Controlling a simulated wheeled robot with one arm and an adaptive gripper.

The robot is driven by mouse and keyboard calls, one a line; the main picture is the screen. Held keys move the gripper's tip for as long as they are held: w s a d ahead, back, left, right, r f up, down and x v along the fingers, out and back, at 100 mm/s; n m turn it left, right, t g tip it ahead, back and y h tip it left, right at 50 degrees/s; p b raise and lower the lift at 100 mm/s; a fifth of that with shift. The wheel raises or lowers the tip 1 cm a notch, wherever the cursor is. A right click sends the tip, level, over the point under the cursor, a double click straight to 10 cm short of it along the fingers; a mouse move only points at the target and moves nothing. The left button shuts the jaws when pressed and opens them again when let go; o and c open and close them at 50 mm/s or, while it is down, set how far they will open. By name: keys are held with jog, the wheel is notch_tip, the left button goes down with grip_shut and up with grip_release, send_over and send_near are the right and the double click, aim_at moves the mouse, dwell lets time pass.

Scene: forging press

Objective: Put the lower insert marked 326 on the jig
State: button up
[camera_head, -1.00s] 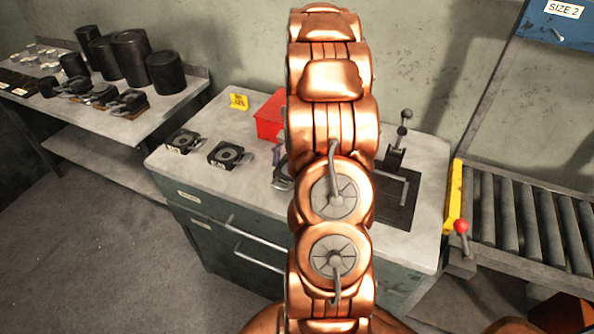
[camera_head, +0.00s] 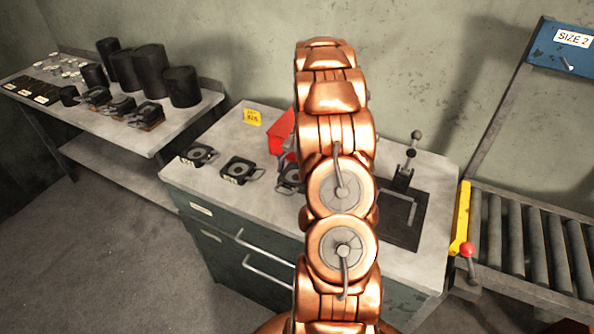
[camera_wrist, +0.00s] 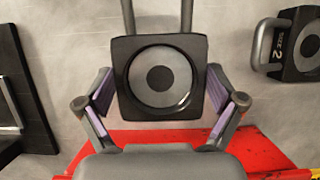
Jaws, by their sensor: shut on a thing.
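In the wrist view my gripper (camera_wrist: 160,95) is shut on a black square insert (camera_wrist: 160,112) with a round grey recess, one finger at each side. A double-rod handle extends from its far side. No marking shows on its visible top. The jig (camera_head: 388,226), a dark plate with a lever clamp (camera_head: 406,170), stands on the bench right of my arm in the head view. A dark part with a metal bar, likely the jig (camera_wrist: 28,125), shows at the wrist view's left.
On the bench (camera_head: 215,205) lie other inserts (camera_head: 198,155) (camera_head: 240,170); an insert marked SIZE 2 (camera_wrist: 298,48) is right of the held one. A roller conveyor (camera_head: 530,240) is at right.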

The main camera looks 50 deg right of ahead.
jog(key=shift+f+p, duration=0.45)
jog(key=shift+f, duration=0.8)
jog(key=shift+f, duration=0.15)
jog(key=o, duration=1.5)
jog(key=shift+c, duration=0.2)
jog(key=b+v, duration=0.4)
jog(key=v, duration=0.7)
jog(key=shift+w+d+r, duration=0.1)
jog(key=shift+d+r, duration=0.1)
jog(key=shift+r, duration=0.05)
jog(key=shift+r+b, duration=0.3)
